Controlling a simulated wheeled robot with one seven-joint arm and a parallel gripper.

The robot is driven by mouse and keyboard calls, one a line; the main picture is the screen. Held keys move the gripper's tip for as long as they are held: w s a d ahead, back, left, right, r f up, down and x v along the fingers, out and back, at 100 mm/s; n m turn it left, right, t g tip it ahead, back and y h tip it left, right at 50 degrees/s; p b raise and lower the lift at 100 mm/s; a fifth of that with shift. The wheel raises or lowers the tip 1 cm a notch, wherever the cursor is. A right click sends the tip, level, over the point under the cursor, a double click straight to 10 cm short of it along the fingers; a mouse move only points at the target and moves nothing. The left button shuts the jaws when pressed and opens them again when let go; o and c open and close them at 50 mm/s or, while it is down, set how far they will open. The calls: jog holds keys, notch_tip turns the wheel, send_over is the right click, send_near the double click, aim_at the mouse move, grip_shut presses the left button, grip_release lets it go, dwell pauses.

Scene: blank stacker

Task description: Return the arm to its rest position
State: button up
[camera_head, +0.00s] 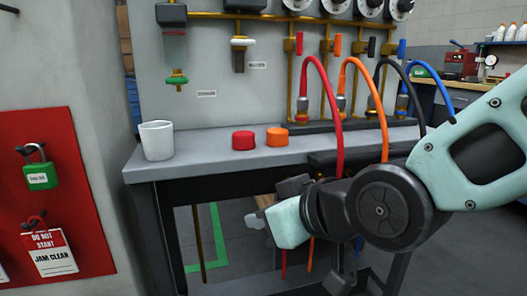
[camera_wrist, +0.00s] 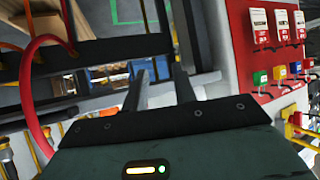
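My arm (camera_head: 385,205) reaches in from the right in the head view, bent low in front of the bench. Its teal wrist end (camera_head: 290,222) hangs below the level of the bench top, with the fingers hard to make out there. In the wrist view my gripper (camera_wrist: 159,82) shows two dark fingers standing apart. Nothing is held between them.
The grey bench (camera_head: 215,150) carries a white cup (camera_head: 157,140), a red cap (camera_head: 243,140) and an orange cap (camera_head: 277,138). Red (camera_head: 333,105), orange and other hoses loop close above my arm. A red lockout board (camera_head: 60,190) stands left. Cardboard boxes (camera_wrist: 118,20) show in the wrist view.

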jog(key=s+d+f+g+h, duration=0.4)
jog(key=s+d+f, duration=0.1)
jog(key=s+d, duration=0.25)
jog(key=s+d+f+g+h, duration=0.3)
jog(key=s+d+f+g, duration=0.25)
jog(key=s, duration=0.25)
notch_tip(320, 180, up, 36)
jog(key=p, duration=3.5)
jog(key=shift+d+m+t+p, duration=0.2)
jog(key=shift+m+t+p, duration=0.1)
jog(key=shift+t+p, duration=0.05)
